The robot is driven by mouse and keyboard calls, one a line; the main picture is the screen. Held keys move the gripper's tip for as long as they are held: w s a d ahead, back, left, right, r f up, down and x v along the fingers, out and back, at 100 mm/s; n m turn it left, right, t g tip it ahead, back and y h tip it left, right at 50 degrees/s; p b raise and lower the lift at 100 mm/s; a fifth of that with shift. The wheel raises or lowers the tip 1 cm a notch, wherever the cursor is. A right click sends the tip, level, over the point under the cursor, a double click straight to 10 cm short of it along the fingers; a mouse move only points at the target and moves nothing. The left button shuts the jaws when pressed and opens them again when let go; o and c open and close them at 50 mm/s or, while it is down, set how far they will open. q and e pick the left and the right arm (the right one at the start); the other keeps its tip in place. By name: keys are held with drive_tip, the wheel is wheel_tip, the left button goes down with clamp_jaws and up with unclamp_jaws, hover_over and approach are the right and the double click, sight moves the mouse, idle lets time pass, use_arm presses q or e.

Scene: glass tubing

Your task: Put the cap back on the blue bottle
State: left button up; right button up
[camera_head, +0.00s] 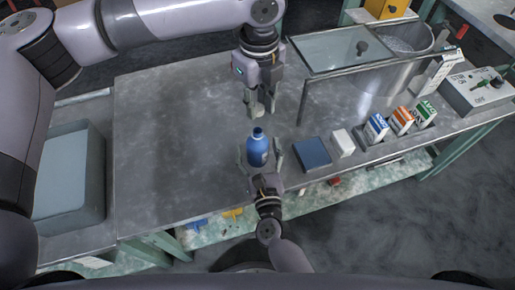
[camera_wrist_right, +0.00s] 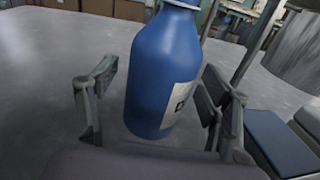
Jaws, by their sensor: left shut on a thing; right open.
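The blue bottle (camera_head: 257,152) stands upright on the grey table; it also shows large in the right wrist view (camera_wrist_right: 160,82), with a pale label. My right gripper (camera_head: 259,154) is open, with one finger on each side of the bottle and gaps visible between fingers and bottle in the wrist view (camera_wrist_right: 158,105). My left gripper (camera_head: 261,112) points down just above and behind the bottle's neck. It is shut on the cap, which is mostly hidden between the fingertips. The bottle's top is cut off in the wrist view.
A dark blue pad (camera_head: 312,153) and a white box (camera_head: 342,143) lie right of the bottle. Several small cartons (camera_head: 376,128) stand farther right. A glass-topped metal frame (camera_head: 345,50) stands behind. The table's left part (camera_head: 170,150) is clear.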

drive_tip(key=shift+w, duration=0.25)
drive_tip(key=shift+c, duration=0.2)
clamp_jaws()
idle(0.7)
